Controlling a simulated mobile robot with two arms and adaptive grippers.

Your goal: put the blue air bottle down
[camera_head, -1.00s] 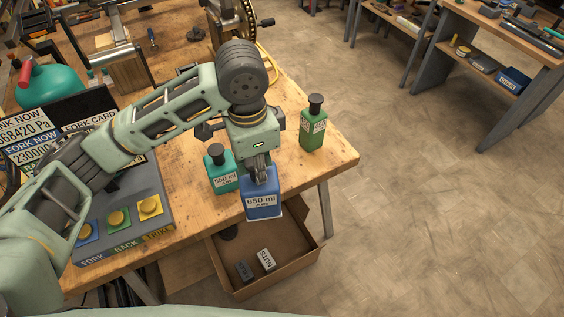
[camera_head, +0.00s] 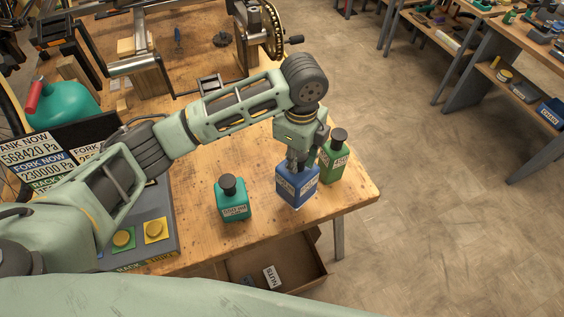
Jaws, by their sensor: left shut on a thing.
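The blue air bottle (camera_head: 296,186) is at the front right of the wooden workbench, its label facing me. My left gripper (camera_head: 297,160) is above it, shut on its top, which the fingers hide. Whether the bottle's base touches the bench I cannot tell. A teal bottle (camera_head: 233,201) with a black cap stands to its left, apart from it. A green bottle (camera_head: 333,160) with a black cap stands close behind it to the right, partly hidden by the gripper. My right gripper is not in view.
The workbench (camera_head: 196,200) has bare wood around the teal bottle and at its right corner. A control box with yellow buttons (camera_head: 156,229) and display panels stand at left. An open drawer or box (camera_head: 306,262) with a nuts carton is below the front edge.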

